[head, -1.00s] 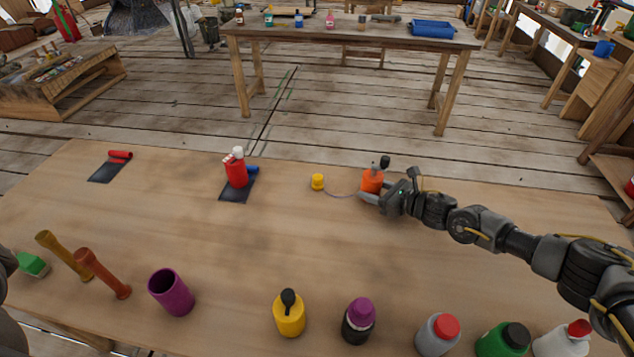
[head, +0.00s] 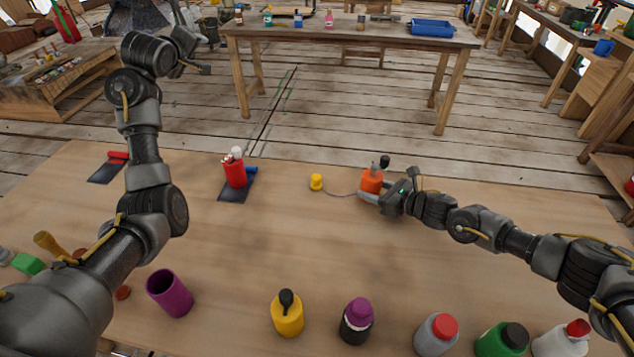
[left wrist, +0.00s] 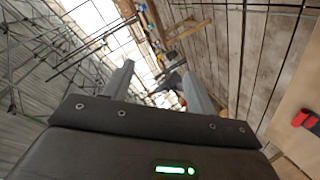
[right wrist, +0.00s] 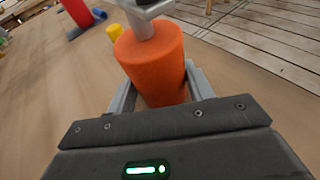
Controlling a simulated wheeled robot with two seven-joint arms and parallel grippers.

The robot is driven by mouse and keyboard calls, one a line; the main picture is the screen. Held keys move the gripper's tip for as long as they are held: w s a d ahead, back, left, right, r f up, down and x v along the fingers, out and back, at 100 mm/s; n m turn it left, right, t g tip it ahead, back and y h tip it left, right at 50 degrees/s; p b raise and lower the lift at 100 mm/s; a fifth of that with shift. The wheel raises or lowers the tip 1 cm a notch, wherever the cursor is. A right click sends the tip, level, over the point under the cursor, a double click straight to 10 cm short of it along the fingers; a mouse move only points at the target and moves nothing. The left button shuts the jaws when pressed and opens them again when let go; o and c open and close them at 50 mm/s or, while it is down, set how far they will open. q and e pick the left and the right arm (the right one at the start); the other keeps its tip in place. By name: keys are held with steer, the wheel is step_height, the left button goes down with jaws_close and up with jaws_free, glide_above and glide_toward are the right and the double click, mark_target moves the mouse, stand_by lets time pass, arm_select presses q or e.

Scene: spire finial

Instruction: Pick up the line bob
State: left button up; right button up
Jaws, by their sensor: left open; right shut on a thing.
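A small yellow piece (head: 316,182), which looks like the line bob, stands on the table left of an orange bottle-shaped body (head: 371,181). A thin grey line (head: 341,194) runs between them. My right gripper (head: 374,190) is shut on the orange body, which stands upright with a grey and black fitting on top. The right wrist view shows the orange body (right wrist: 155,65) between the fingers and the yellow piece (right wrist: 114,32) beyond it. My left gripper (head: 203,54) is open and empty, raised high at the far left, away from the yellow piece.
A red bottle (head: 235,173) stands on a dark mat (head: 234,194), left of the yellow piece. A purple cup (head: 170,293), a yellow bottle (head: 287,314) and several other bottles line the near edge. The middle of the table (head: 270,235) is clear.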

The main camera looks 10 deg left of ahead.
arm_select(q)
steer(key=d+f+m+g, duration=0.2)
steer(key=d+f, duration=0.4)
steer(key=d, duration=0.2)
steer(key=m+g, duration=0.6)
steer(key=g, duration=0.2)
glide_toward(317, 177)
steer(key=x, duration=0.5)
steer(key=shift+w+a+f, duration=0.1)
steer(key=shift+w+a, duration=0.15)
steer(key=shift+w, duration=0.05)
steer(key=shift+x, duration=2.6)
steer(key=shift+s+d+f, duration=0.1)
steer(key=shift+s, duration=0.1)
steer(key=c, duration=1.1)
steer(key=shift+o, duration=0.2)
